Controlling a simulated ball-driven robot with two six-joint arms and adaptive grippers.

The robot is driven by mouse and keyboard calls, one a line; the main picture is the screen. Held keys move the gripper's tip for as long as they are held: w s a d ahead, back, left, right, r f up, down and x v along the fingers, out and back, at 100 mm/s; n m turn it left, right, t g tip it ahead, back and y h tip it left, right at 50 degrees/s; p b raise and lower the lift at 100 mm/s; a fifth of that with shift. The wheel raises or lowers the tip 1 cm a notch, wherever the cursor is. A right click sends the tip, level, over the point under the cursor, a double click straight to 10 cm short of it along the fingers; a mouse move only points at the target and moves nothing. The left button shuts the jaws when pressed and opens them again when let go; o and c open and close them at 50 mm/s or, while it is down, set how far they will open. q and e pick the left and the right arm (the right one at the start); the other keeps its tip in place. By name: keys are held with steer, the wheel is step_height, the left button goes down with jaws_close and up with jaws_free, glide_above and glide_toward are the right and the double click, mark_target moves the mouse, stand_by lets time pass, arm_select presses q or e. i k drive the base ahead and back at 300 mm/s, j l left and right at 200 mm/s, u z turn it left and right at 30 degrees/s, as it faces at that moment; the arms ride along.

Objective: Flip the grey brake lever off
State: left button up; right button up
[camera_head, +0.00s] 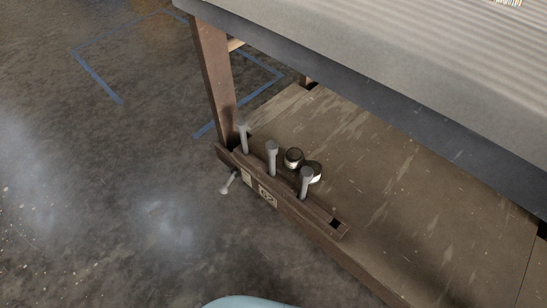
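Three grey lever-like posts with rounded tops stand upright in a row along the brown rail (325,224) at the cart's lower edge: a left post (243,138), a middle post (272,158) and a right post (305,183). A shorter grey lever (229,182) sticks out from the outer face of the rail near its left end, tilted down to the left. I cannot tell for certain which of these is the brake lever. Neither of my grippers is in view.
The cart has a padded grey top (400,50), a wooden leg (213,75) and a worn lower shelf (400,180). Two dark jars with pale bands, one jar (293,158) clearer, stand behind the posts. Blue tape (97,85) marks the open concrete floor at left.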

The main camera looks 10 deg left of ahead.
mark_target(224, 189)
steer(key=k+j+u, duration=0.5)
steer(key=k+j, duration=0.15)
steer(key=j, duration=0.1)
